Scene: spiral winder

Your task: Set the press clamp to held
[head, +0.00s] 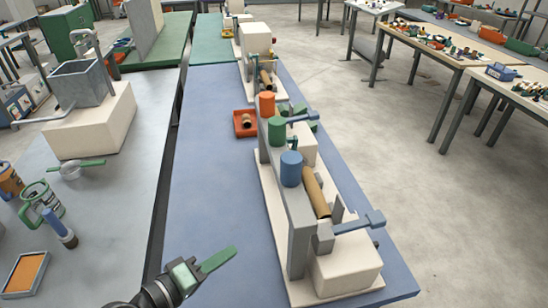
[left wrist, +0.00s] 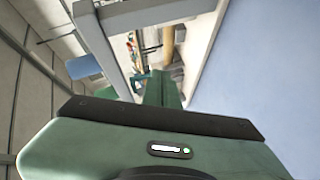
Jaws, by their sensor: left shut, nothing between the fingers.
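The winder (head: 297,225) stands on the blue bench, a long grey frame on a pale base. It carries orange (head: 267,105), green (head: 277,131) and blue (head: 291,169) cylinders and a brown tube (head: 316,192). I cannot tell for certain which one is the press clamp. My left gripper (head: 232,250), with green fingers, is shut and empty, left of the winder's near end and apart from it. Its fingers (left wrist: 165,88) show in the left wrist view. My right gripper is out of view.
An orange tray (head: 244,123) with a small brown piece stands left of the winder. The blue bench top (head: 215,190) is clear left of the winder. A grey bench (head: 110,215) with a pot, rolls and an orange pad lies farther left, across a narrow gap.

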